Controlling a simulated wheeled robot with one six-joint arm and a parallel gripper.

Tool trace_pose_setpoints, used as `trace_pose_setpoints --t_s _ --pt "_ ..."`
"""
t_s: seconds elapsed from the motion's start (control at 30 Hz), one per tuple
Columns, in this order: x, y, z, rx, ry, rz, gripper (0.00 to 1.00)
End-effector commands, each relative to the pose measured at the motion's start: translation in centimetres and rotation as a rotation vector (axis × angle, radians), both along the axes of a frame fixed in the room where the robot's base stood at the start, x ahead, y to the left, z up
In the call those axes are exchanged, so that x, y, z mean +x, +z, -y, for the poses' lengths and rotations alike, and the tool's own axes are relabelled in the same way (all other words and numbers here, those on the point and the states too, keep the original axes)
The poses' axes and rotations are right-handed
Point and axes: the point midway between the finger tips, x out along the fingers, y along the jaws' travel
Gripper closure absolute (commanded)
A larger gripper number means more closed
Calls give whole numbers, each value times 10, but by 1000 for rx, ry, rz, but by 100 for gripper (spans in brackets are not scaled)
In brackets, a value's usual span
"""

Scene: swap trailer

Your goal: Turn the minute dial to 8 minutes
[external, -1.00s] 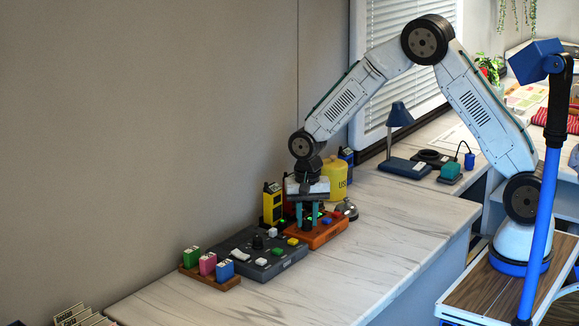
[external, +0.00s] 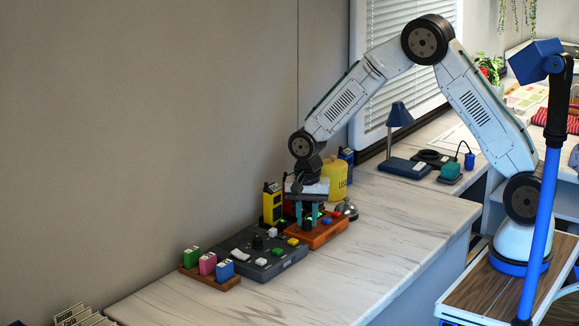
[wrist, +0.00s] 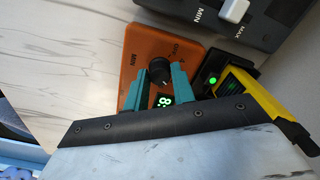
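The minute dial is a black round knob (wrist: 160,71) on an orange box (wrist: 133,65) marked MIN and OFF. A small green-lit display (wrist: 164,100) on the box shows an 8; its lower edge is cut off by my gripper. My gripper (wrist: 156,76) has two teal fingers at either side of the knob, with a gap between them wider than the knob. It looks open. In the external view my gripper (external: 307,221) points down over the orange box (external: 325,236); the knob is hard to make out there.
A dark grey panel (external: 260,252) with switches and buttons stands just left of the orange box. Green, pink and blue blocks (external: 208,263) sit in a tray beyond it. A yellow device (external: 271,204), yellow canister (external: 335,180) and bell (external: 347,209) stand close by. The counter's front is clear.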

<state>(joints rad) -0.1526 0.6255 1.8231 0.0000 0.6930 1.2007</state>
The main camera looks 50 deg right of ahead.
Motion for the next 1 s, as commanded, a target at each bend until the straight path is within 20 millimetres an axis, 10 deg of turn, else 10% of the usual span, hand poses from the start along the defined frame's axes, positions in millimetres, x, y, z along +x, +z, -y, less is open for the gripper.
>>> trace_pose_setpoints --t_s 0.43,1.0 --pt "0 6 0 0 1 1 53" --pt "0 78 0 0 0 1 53"
